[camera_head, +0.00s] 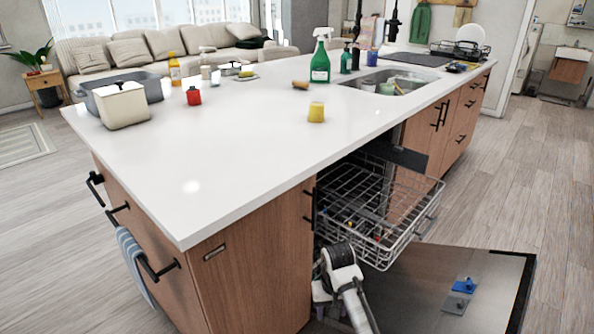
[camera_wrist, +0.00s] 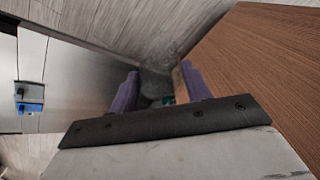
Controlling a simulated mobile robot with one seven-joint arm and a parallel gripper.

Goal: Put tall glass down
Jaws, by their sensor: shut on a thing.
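My gripper (camera_wrist: 157,84) shows in the wrist view with its two purple fingers on either side of a see-through greyish thing, which appears to be the tall glass (camera_wrist: 155,87). The glass is dim, and its full outline and tilt are hard to tell. In the head view my white arm reaches low beside the island's end, in front of the open dishwasher.
The wooden island side (camera_wrist: 265,55) is close on the right in the wrist view. The white countertop (camera_head: 230,150) has wide clear room.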

